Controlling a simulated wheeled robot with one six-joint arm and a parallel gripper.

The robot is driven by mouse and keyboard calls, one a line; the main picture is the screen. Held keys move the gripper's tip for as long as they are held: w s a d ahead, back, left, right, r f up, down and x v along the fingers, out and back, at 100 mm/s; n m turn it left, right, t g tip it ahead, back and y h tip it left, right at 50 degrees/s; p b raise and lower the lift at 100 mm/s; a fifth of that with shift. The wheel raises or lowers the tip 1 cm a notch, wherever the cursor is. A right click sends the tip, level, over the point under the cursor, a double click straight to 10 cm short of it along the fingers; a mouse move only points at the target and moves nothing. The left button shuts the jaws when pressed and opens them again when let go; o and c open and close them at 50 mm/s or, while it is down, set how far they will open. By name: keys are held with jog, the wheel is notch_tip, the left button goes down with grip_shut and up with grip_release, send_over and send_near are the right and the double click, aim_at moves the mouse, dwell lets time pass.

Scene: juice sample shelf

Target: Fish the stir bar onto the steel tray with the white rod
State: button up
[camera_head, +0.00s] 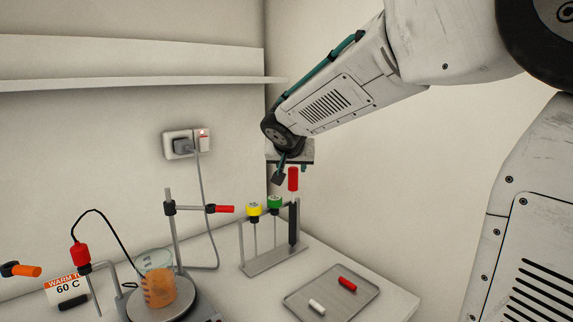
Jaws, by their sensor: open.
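My gripper (288,168) is open, above and behind the rod rack, just over the red-topped rod. The rack (272,259) holds upright rods with a yellow top (254,209), a green top (275,202) and a red top (293,179) on a dark shaft. I cannot tell which of them is the white rod. The steel tray (362,301) lies at the lower right with a short white piece (317,307) and a short red piece (347,284) on it. The beaker (157,281) of orange liquid stands on a round plate (172,306); no stir bar shows inside it.
A stand (174,235) with a red-ended clamp (220,209) rises behind the beaker. A wall socket (182,144) has a hanging cord. Bare table surrounds the tray.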

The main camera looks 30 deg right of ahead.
aim_at(293, 174)
jog(key=shift+x, duration=3.9)
jog(key=shift+s, duration=0.1)
jog(key=shift+c, duration=0.3)
grip_shut()
